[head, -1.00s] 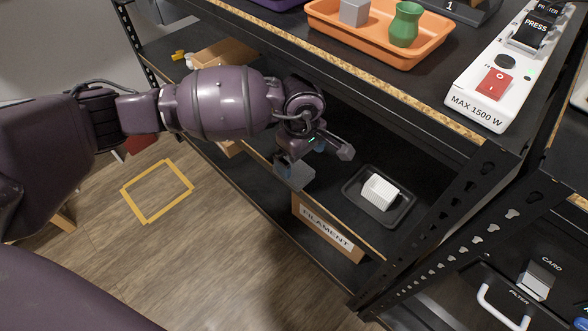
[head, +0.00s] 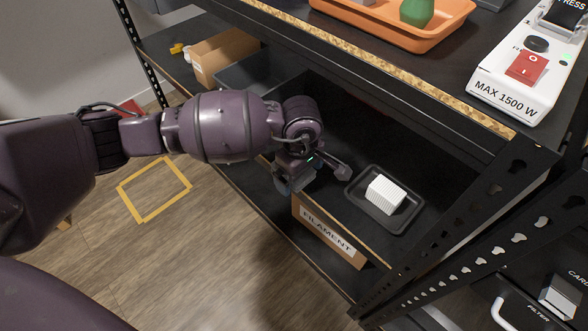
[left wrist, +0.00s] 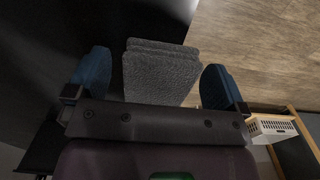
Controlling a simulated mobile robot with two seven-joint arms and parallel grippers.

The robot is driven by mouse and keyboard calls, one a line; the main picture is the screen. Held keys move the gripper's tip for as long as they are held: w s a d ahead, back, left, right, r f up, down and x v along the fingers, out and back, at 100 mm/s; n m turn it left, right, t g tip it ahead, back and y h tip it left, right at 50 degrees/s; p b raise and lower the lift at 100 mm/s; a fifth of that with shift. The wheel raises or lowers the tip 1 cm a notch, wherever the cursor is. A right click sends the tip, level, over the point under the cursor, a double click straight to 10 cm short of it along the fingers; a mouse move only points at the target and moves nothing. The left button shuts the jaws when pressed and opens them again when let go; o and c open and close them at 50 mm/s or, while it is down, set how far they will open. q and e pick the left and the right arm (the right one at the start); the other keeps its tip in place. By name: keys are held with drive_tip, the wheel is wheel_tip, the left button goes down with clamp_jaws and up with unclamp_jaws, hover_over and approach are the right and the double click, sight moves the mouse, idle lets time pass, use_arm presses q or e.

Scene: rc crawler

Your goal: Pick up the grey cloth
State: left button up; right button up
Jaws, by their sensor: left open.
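The grey cloth (left wrist: 160,72) shows in the left wrist view as a folded, textured stack at the edge of a dark shelf. My left gripper (left wrist: 154,76) is open, with its blue fingers on either side of the cloth in that view. I see gaps between the cloth and the fingers; whether the cloth lies at fingertip depth is hard to tell. In the head view my left gripper (head: 297,178) is low over the lower shelf's front edge, and its wrist and fingers mostly hide the cloth. My right gripper is not in view.
A black tray (head: 361,204) holding a white ribbed block (head: 385,194) stands right of the gripper. A FILAMENT box (head: 328,236) is below. The upper shelf's edge (head: 400,78) overhangs the arm's area. A cardboard box (head: 224,56) stands at the back left.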

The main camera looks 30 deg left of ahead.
use_arm(q)
drive_tip(key=shift+c, duration=0.2)
drive_tip(key=c, duration=1)
drive_tip(key=shift+o, duration=0.2)
drive_tip(key=shift+r, duration=0.1)
